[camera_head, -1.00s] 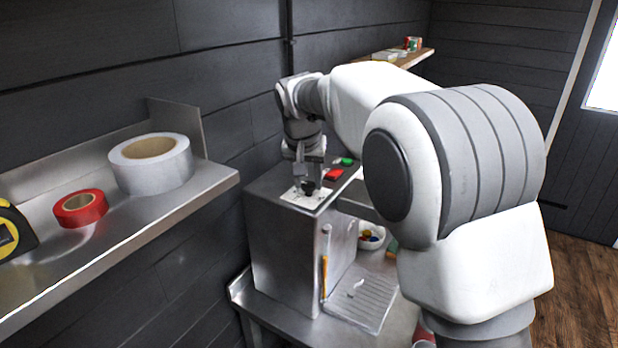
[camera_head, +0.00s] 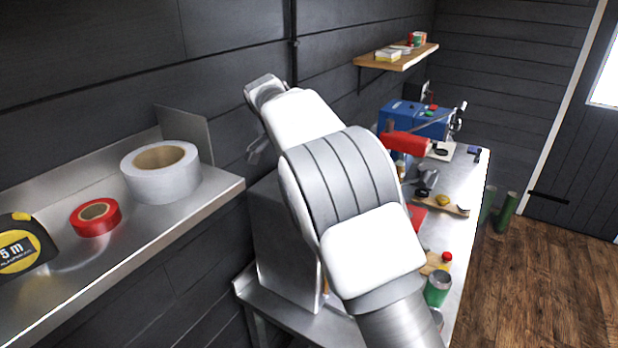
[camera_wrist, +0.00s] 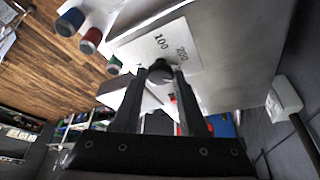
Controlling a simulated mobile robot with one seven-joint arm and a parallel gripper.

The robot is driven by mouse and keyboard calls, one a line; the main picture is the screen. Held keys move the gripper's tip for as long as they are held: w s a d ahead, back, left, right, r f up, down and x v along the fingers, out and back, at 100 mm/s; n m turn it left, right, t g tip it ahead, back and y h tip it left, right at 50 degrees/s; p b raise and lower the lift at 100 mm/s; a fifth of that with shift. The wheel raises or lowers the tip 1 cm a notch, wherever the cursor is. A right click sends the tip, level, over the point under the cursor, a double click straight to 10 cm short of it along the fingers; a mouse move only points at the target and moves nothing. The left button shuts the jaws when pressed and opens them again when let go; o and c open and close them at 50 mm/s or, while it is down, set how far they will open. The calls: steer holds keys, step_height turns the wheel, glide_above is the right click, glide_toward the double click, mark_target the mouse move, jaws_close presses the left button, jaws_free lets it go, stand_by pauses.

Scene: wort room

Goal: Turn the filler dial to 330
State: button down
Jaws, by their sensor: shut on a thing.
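The filler is a steel box (camera_head: 283,240) on the bench in the head view, and my arm hides its top. In the wrist view, the filler's steel top (camera_wrist: 235,65) carries a white dial plate (camera_wrist: 187,65) with the marks 100 and 200 readable. The black dial knob (camera_wrist: 160,68) sits at the plate's edge, between the fingertips of my gripper (camera_wrist: 161,77). The fingers are shut on the knob. The rest of the scale and the knob's pointer are hidden or too small to read.
A steel shelf (camera_head: 150,245) at the left holds white tape (camera_head: 160,180), red tape (camera_head: 95,220) and a tape measure (camera_head: 20,245). The bench to the right holds a blue machine (camera_head: 410,118), a green can (camera_head: 438,288) and small items. The floor at right is mostly clear.

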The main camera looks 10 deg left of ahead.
steer(key=shift+w+a+m+g+h, duration=0.15)
steer(key=shift+m+g, duration=0.2)
steer(key=shift+m, duration=0.6)
steer(key=shift+w+d+m+g+h, duration=0.15)
steer(key=shift+m+g, duration=0.2)
steer(key=shift+m, duration=0.6)
steer(key=shift+s+a, duration=0.1)
steer(key=shift+s, duration=0.05)
steer(key=shift+c, duration=2.2)
jaws_free()
steer(key=shift+r, duration=0.7)
step_height(320, 180, up, 2)
steer(key=shift+r, duration=0.15)
steer(key=d+r+b, duration=0.3)
steer(key=d+r, duration=0.4)
steer(key=d, duration=0.4)
steer(key=shift+s+d+r, duration=0.15)
steer(key=shift+s+d, duration=0.2)
steer(key=shift+s, duration=0.1)
